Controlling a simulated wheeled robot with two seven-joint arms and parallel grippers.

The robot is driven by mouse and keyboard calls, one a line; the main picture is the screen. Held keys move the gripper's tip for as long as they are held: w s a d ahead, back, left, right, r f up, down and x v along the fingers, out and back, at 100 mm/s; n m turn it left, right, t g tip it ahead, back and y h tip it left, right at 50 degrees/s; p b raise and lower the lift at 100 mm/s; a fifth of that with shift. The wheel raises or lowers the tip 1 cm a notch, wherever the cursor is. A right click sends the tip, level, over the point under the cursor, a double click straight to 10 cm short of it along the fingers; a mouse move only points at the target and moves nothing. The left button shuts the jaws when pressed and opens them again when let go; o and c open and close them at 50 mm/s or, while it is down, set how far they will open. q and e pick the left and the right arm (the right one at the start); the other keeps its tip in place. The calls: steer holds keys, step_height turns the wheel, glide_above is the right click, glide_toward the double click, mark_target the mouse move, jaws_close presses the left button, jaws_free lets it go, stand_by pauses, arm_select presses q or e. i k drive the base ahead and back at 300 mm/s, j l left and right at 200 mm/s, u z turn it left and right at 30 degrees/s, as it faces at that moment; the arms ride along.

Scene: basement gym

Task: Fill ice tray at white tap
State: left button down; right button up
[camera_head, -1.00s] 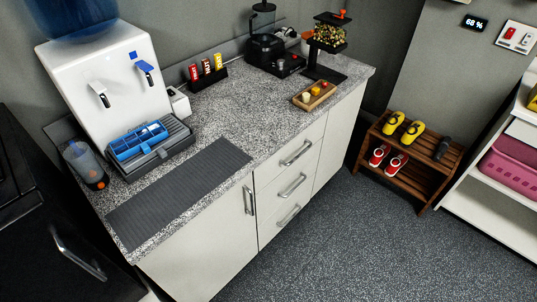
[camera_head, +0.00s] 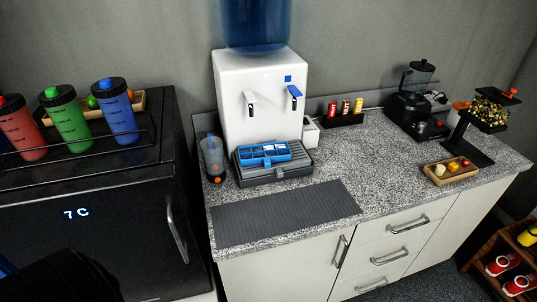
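The white water dispenser (camera_head: 262,118) stands at the back of the counter with a blue bottle (camera_head: 257,22) on top. Its white tap (camera_head: 250,101) is on the left of the front face and its blue tap (camera_head: 295,95) on the right. The blue ice tray (camera_head: 264,153) rests on the grey drip tray (camera_head: 275,176) below the taps. I cannot tell whether its compartments hold water. Neither gripper shows. A dark shape at the bottom left corner is probably part of my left arm.
A grey mat (camera_head: 285,213) lies bare in front of the drip tray. A clear cup-like container (camera_head: 212,157) stands at its left. A black fridge (camera_head: 100,215) with several bottles on top is at the left. A wooden tray (camera_head: 452,172) and a blender (camera_head: 415,98) stand to the right.

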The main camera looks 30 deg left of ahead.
mark_target(251, 98)
steer(key=i+l, duration=0.5)
steer(key=l, duration=0.15)
steer(key=i+l+u, duration=0.1)
steer(key=i+l, duration=0.45)
steer(key=l+u, duration=0.1)
steer(key=u, duration=1.5)
